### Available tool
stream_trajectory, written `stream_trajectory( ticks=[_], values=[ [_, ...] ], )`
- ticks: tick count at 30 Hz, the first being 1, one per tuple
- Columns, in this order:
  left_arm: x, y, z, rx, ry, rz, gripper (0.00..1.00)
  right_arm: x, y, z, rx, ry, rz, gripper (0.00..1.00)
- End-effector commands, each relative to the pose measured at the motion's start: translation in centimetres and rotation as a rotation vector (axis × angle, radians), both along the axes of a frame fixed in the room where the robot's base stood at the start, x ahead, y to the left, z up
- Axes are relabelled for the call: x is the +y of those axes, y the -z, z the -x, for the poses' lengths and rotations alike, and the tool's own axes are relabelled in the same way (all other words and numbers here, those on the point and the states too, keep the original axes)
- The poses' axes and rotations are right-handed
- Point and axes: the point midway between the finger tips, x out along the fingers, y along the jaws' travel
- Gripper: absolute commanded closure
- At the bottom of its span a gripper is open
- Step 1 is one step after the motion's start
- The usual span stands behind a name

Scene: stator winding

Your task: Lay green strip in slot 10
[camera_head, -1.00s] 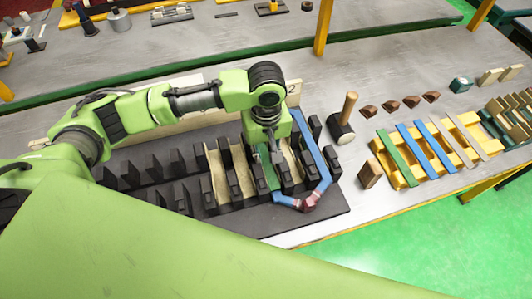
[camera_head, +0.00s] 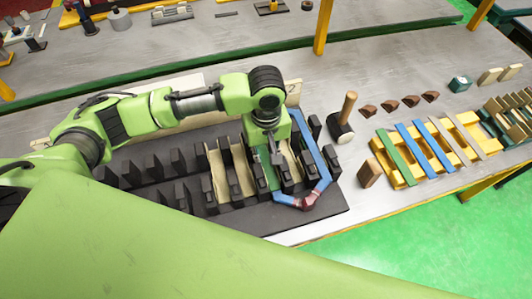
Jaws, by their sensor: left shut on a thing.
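The black stator block (camera_head: 258,223) with rows of upright teeth lies on the near bench. Cream liners (camera_head: 217,176) line several of its slots, and a blue coil (camera_head: 318,150) runs around teeth at its right end. My left gripper (camera_head: 274,158) points down among the right-hand teeth. It is shut on a green strip (camera_head: 264,171), which is low between the teeth beside a cream liner. The fingers and teeth partly hide the strip, so I cannot tell how deep it sits. I cannot read which slot is number 10. My right gripper is not in view.
A mallet (camera_head: 342,124) and a wooden block (camera_head: 370,173) stand right of the stator. A yellow rack (camera_head: 407,177) holds green, blue and tan strips. Brown wedges (camera_head: 391,106) lie behind it. My green arm covers the stator's left part.

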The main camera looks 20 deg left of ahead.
Motion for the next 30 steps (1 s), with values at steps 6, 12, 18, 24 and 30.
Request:
stream_trajectory(
  ticks=[6,12,18,24,30],
  values=[
    [-0.04,0.15,-0.01,-0.001,0.001,0.001,1.0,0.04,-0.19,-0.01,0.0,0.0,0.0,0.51],
    [-0.02,0.17,-0.02,-0.001,0.0,0.001,0.72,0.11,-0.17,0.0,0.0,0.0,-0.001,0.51],
    [-0.02,0.17,-0.01,-0.001,0.0,0.001,0.6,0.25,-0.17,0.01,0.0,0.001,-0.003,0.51],
    [-0.01,0.18,-0.01,-0.001,0.0,0.001,0.6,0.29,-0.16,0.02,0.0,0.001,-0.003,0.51],
    [0.0,0.18,0.0,0.0,0.0,0.0,0.6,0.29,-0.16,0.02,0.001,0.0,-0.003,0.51]
  ],
)
